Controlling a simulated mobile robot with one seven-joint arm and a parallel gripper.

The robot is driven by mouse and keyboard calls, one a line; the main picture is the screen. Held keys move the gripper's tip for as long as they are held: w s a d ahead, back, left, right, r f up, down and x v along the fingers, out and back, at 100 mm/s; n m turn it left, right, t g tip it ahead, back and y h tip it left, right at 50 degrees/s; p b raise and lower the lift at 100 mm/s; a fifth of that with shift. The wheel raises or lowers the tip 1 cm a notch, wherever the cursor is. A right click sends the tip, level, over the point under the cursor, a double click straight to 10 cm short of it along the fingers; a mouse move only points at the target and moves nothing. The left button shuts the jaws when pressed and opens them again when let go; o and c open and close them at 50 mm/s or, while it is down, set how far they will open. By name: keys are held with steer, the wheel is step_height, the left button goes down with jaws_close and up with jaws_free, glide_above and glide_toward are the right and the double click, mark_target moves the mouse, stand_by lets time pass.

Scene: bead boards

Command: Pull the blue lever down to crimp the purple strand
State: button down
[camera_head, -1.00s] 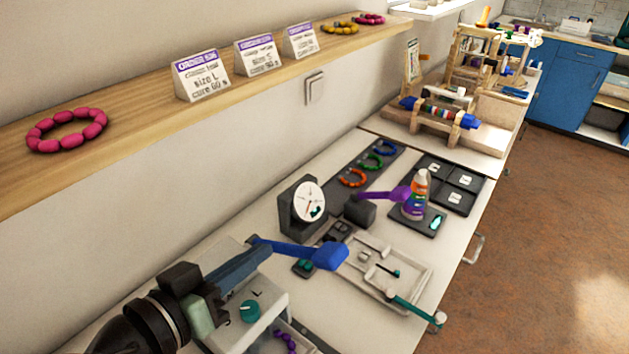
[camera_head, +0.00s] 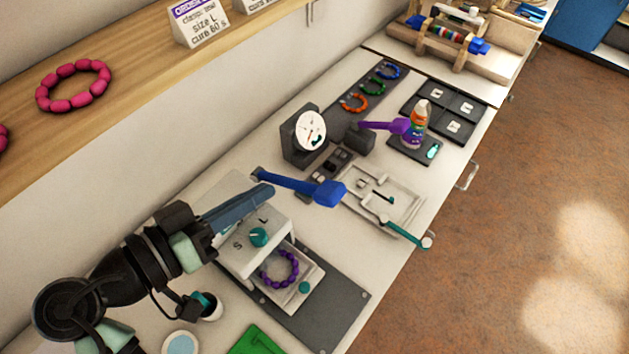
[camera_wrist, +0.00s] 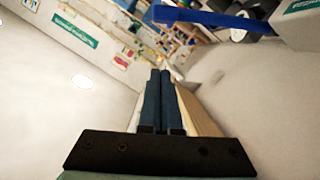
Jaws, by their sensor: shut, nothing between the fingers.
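The blue lever (camera_head: 300,184) sticks out to the right above the white press with the teal dial (camera_head: 259,237), its thick handle end raised. The lever also crosses the top of the wrist view (camera_wrist: 215,17). The purple strand (camera_head: 279,268) lies as a beaded loop in the press's pale tray, below the dial. My gripper (camera_head: 270,189) is shut and empty, its fingertips beside the lever's thin left end; I cannot tell whether they touch. The closed fingers show in the wrist view (camera_wrist: 161,73), with the lever above and to the right.
A white tray with a teal handle (camera_head: 385,205) lies right of the lever. A round gauge (camera_head: 311,130) and a purple lever (camera_head: 385,126) stand behind. A small cup (camera_head: 207,306) and a green mat (camera_head: 255,340) are near my arm. The shelf runs along the wall.

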steer(key=p, duration=0.2)
glide_above(321, 200)
steer(key=w+a, duration=0.2)
steer(key=a, duration=0.1)
steer(key=f, duration=0.2)
steer(key=shift+s+d+f+p, duration=0.3)
steer(key=shift+d+f+p, duration=0.3)
steer(key=shift+f, duration=0.3)
steer(key=shift+s+d+f, duration=0.15)
steer(key=shift+d+f, duration=0.05)
steer(key=shift+f, duration=0.25)
steer(key=shift+s+d+f, duration=0.1)
steer(key=shift+d+f, duration=0.05)
steer(key=shift+f, duration=0.25)
steer(key=f+b, duration=0.1)
steer(key=d+f+m+b, duration=0.1)
steer(key=shift+s+f+b, duration=0.1)
steer(key=shift+s+b, duration=0.3)
step_height(321, 200, down, 15)
steer(key=s+d+m+t+y+b, duration=0.1)
steer(key=m+b, duration=0.4)
steer(key=b, duration=1.6)
steer(key=shift+s+d+y, duration=0.6)
steer(key=shift+d, duration=0.35)
steer(key=shift+f, duration=0.1)
